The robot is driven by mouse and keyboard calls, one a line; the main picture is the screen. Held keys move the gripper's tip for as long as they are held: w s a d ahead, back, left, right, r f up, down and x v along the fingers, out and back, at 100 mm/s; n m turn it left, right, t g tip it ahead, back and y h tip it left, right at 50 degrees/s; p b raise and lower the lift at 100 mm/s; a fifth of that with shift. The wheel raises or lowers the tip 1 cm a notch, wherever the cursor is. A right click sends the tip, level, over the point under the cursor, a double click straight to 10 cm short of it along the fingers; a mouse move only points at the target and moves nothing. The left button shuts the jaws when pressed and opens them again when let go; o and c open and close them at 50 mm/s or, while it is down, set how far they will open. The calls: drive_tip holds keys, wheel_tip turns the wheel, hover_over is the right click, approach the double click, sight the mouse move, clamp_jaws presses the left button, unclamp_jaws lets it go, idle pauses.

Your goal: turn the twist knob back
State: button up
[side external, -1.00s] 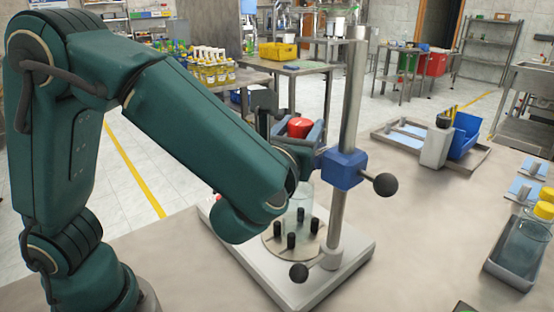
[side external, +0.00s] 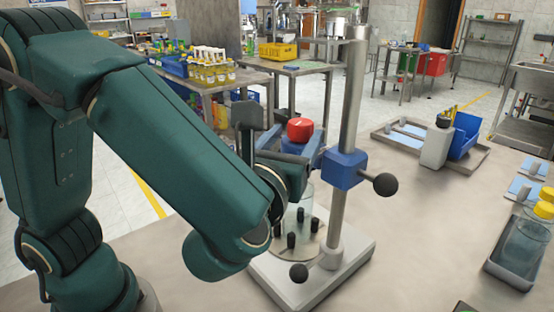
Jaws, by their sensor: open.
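The red twist knob (side external: 300,130) sits on top of the blue head of the capping stand, beside the steel column (side external: 352,100). A small pale mark shows on its top. My wrist hides part of the head. A clear jar (side external: 305,198) stands under the head on a round plate with several black pegs.
A blue clamp (side external: 343,168) with a black ball handle (side external: 385,184) juts from the column. Another black ball (side external: 298,272) is at the stand's base (side external: 350,262). A grey tray (side external: 508,270) with a jar lies at right.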

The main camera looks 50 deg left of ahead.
drive_tip(key=shift+s+d, duration=0.25)
drive_tip(key=shift+s, duration=0.2)
